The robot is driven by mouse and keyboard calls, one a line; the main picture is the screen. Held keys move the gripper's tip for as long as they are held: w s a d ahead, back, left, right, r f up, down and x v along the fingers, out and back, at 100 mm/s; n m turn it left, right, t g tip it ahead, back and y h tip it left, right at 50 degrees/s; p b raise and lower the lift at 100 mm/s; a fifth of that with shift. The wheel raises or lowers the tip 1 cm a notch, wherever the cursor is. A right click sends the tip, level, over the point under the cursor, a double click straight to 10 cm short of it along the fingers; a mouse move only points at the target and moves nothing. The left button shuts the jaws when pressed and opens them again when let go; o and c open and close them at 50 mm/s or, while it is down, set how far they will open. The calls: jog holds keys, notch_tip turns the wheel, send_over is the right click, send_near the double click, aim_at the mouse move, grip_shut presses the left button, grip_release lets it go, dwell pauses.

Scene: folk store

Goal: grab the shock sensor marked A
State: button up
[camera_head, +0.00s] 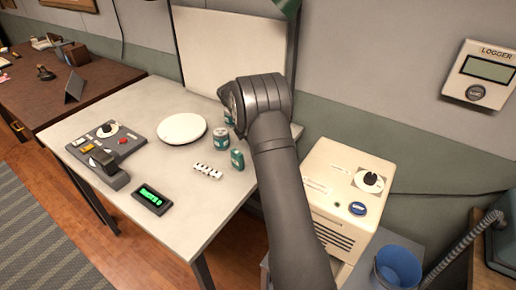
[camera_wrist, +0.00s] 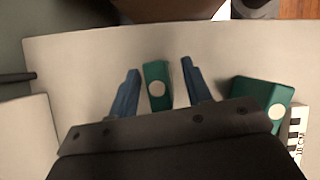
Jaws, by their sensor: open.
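In the wrist view, a green block-shaped sensor (camera_wrist: 154,72) with a pale round spot stands between the two blue fingers of my gripper (camera_wrist: 160,67). The fingers are open, with a gap on each side of it. A second green sensor (camera_wrist: 250,90) with a pale spot lies to the right, outside the fingers. In the head view, green sensors with pale labels stand right of the plate, one at the back (camera_head: 221,138) and one in front (camera_head: 237,160). Another green piece (camera_head: 229,118) is partly hidden by my arm. I cannot read the letter A on any.
A white plate (camera_head: 182,128), a scale bar (camera_head: 207,171), a green-lit display (camera_head: 151,198) and a control panel (camera_head: 108,140) are on the pale table (camera_head: 185,228). The scale bar also shows in the wrist view (camera_wrist: 298,128). A cream machine (camera_head: 335,195) stands right of the table.

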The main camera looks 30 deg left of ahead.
jog(key=shift+x, duration=0.75)
grip_shut()
